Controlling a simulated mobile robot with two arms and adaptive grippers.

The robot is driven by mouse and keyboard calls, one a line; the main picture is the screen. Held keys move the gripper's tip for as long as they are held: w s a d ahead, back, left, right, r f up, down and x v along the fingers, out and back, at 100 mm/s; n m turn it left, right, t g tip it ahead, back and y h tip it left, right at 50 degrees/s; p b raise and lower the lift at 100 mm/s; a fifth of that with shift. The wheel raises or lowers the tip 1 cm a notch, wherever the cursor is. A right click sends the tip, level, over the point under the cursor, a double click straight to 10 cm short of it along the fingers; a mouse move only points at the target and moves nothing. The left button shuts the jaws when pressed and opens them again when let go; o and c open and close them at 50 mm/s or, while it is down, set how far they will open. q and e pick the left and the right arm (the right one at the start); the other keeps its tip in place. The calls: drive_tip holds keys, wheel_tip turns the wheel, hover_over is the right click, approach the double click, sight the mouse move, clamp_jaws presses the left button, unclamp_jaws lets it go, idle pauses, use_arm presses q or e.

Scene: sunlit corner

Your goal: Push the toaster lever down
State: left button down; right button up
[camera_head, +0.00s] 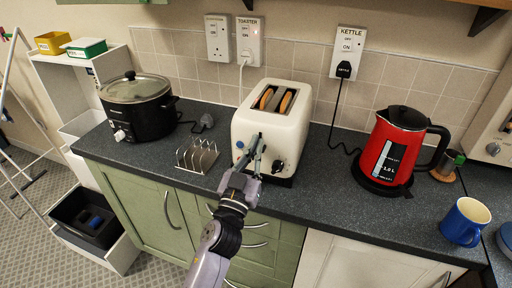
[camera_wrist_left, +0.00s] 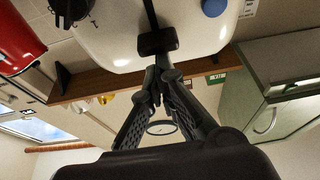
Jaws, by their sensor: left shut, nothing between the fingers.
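The cream toaster (camera_head: 262,125) stands on the dark worktop, with browned bread showing in its two slots. My left gripper (camera_head: 255,146) is in front of the toaster's near end, fingers shut and empty. The left wrist view looks upside down and shows the toaster's end face (camera_wrist_left: 115,35). The black lever (camera_wrist_left: 158,41) sits at the upper end of its dark vertical slot. The shut fingertips (camera_wrist_left: 163,64) are right by the lever's upper side; I cannot tell if they touch. My right gripper is not in view.
A metal toast rack (camera_head: 197,156) stands left of the toaster, and a black slow cooker (camera_head: 150,118) further left. A red kettle (camera_head: 385,155) and a blue mug (camera_head: 463,222) are to the right. The worktop between toaster and kettle is mostly clear.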

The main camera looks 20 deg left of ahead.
use_arm(q)
wheel_tip(320, 180, down, 5)
drive_tip(key=b, duration=0.3)
drive_tip(key=shift+f, duration=0.15)
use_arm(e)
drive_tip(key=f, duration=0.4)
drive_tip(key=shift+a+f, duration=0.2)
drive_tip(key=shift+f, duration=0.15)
use_arm(q)
drive_tip(key=shift+f, duration=0.1)
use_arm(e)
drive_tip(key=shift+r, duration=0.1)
use_arm(q)
wheel_tip(320, 180, up, 4)
drive_tip(key=p, duration=0.3)
drive_tip(key=shift+w+r+p, duration=0.15)
drive_tip(key=shift+r+p, duration=0.05)
drive_tip(key=shift+p, duration=0.2)
drive_tip(key=b+v, duration=0.3)
drive_tip(key=v, duration=0.7)
drive_tip(key=shift+s+r, duration=0.2)
drive_tip(key=shift+s, duration=0.05)
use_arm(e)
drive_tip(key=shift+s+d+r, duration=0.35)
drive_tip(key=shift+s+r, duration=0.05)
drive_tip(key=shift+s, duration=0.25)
